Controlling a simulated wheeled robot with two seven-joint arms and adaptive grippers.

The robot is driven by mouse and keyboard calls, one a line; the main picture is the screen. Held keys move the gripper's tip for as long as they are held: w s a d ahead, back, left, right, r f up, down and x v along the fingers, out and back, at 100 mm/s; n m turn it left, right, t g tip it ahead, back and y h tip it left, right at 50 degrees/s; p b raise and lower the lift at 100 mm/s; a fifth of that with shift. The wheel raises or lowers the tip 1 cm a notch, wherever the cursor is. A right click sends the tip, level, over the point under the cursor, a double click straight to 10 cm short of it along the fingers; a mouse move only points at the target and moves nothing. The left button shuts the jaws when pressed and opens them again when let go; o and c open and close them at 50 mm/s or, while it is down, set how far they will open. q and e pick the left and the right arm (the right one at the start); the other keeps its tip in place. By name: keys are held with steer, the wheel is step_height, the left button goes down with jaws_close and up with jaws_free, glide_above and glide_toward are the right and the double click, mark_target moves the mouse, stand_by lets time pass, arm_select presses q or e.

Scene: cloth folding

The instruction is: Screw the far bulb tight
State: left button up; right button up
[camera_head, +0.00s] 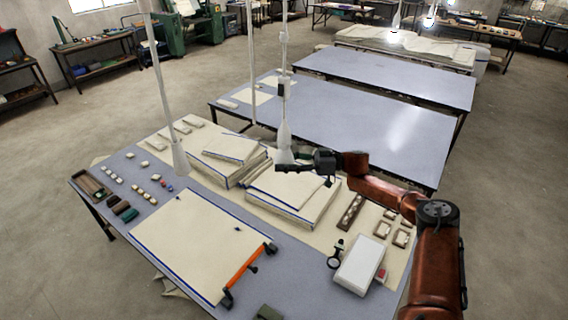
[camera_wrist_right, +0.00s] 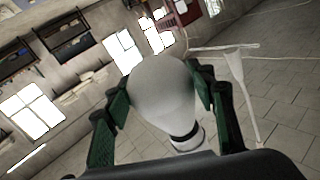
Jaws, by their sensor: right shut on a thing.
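My right gripper (camera_head: 300,160) reaches in from the right in the head view, at the lower end of a white hanging lamp (camera_head: 284,132) above the table's far edge. In the right wrist view its two green fingers (camera_wrist_right: 163,95) are closed on either side of a round white bulb (camera_wrist_right: 160,85). The bulb's narrow neck with a dark ring (camera_wrist_right: 186,136) shows below the globe. I cannot tell how deep the bulb sits in its holder. A nearer white hanging lamp (camera_head: 179,157) is at left. My left gripper is not in view.
The near table (camera_head: 155,258) holds stacked cloth (camera_head: 295,190), a flat cream sheet (camera_head: 190,250), an orange-handled tool (camera_head: 248,264) and a white box (camera_head: 360,264). Thin lamp poles rise around my right gripper.

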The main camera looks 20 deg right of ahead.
steer(key=o, duration=1.2)
steer(key=shift+c, duration=0.2)
steer(key=v, duration=1.2)
